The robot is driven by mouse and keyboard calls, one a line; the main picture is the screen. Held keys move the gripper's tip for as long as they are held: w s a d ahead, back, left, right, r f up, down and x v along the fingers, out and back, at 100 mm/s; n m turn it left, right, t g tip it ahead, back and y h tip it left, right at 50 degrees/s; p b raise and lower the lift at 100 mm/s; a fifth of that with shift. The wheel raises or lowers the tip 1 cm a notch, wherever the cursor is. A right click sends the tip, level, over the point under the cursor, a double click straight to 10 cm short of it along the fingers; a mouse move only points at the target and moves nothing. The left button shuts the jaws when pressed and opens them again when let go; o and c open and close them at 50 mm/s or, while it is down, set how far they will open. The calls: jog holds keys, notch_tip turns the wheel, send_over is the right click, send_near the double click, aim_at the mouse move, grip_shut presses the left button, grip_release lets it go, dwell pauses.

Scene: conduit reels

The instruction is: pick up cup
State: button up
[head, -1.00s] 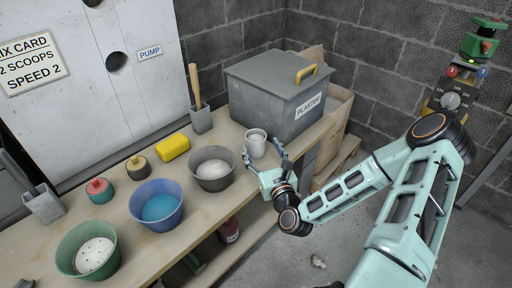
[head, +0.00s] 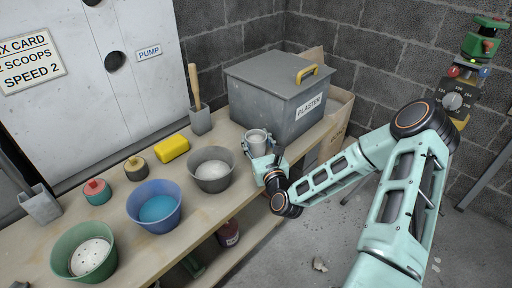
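The cup (head: 257,136), a pale grey-white cup, stands upright on the wooden bench, in front of the grey plaster bin. My gripper (head: 259,146) reaches in low from the front right, with its spread fingers on either side of the cup. The gripper's pale green body hides the lower part of the cup. The fingers look open; contact with the cup's wall is too small to make out.
A grey bowl of white powder (head: 213,167) stands close left of my gripper. The plaster bin (head: 268,100) stands close behind the cup. A yellow sponge (head: 172,149), a blue bowl (head: 140,201) and a green bowl (head: 64,262) are farther left on the bench (head: 192,214).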

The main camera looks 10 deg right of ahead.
jog(key=c, duration=0.7)
jog(key=shift+r, duration=0.1)
jog(key=shift+r+p, duration=0.3)
jog(key=shift+r, duration=0.25)
jog(key=r, duration=0.1)
jog(key=r+p, duration=0.1)
jog(key=shift+s+r, duration=0.2)
jog(key=shift+r, duration=0.2)
jog(key=s+a+r+p, duration=0.1)
jog(key=s+r+p, duration=0.2)
jog(key=s+p, duration=0.1)
jog(key=s+a+r+p, duration=0.1)
jog(key=s+r+p, duration=0.2)
jog(key=s+p, duration=0.1)
jog(key=s+a+r+p, duration=0.1)
jog(key=s+r+p, duration=0.2)
jog(key=s+p, duration=0.2)
jog(key=shift+a+p, duration=0.4)
jog(key=shift+p, duration=0.1)
